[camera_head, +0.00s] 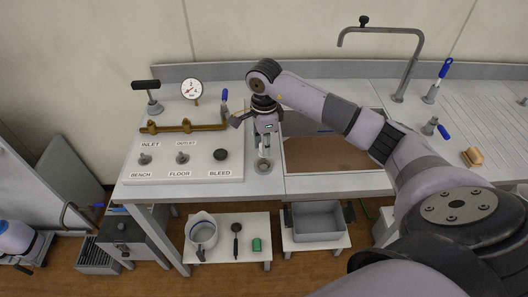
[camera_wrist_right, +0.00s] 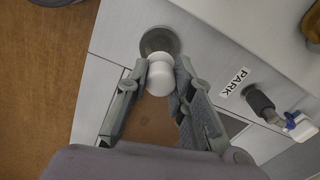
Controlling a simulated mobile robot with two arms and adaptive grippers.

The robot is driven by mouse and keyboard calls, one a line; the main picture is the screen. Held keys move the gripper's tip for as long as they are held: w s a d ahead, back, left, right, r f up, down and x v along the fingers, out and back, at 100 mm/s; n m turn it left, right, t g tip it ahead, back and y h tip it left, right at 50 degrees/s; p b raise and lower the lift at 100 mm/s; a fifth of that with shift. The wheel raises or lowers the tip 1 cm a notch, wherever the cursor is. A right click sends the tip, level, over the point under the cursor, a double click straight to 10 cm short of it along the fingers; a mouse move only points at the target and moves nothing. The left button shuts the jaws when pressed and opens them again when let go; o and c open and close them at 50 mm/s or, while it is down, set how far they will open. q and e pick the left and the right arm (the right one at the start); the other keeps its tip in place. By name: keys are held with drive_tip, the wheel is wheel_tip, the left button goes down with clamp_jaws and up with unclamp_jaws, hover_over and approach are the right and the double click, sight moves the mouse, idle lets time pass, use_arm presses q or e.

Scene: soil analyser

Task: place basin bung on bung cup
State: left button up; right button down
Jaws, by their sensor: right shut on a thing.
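The basin bung is a small white piece with a round knob (camera_wrist_right: 160,75), seen in the wrist view. My right gripper (camera_wrist_right: 160,80) is shut on it; it also shows in the head view (camera_head: 265,150), above the bench strip left of the basin. The bung cup is a round grey cup with a dark inside (camera_wrist_right: 159,40), just beyond the bung in the wrist view; it also shows in the head view (camera_head: 263,166), just below the gripper. The bung overlaps the cup's near edge in the picture; I cannot tell whether they touch. My left gripper is not in view.
The basin (camera_head: 325,155) holds brown liquid, right of the cup. A white panel (camera_head: 200,163) with knobs, a brass pipe (camera_head: 185,128) and a gauge (camera_head: 192,89) stands to the left. A tall tap (camera_head: 408,65) rises behind. Low stands with a jug (camera_head: 203,233) and a grey bin (camera_head: 317,220) sit below.

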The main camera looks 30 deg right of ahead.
wheel_tip(320, 180, down, 4)
drive_tip(key=shift+f+p, duration=0.1)
drive_tip(key=shift+p, duration=0.45)
drive_tip(key=shift+f, duration=0.3)
drive_tip(key=shift+f, duration=0.15)
drive_tip(key=c, duration=1.4)
unclamp_jaws()
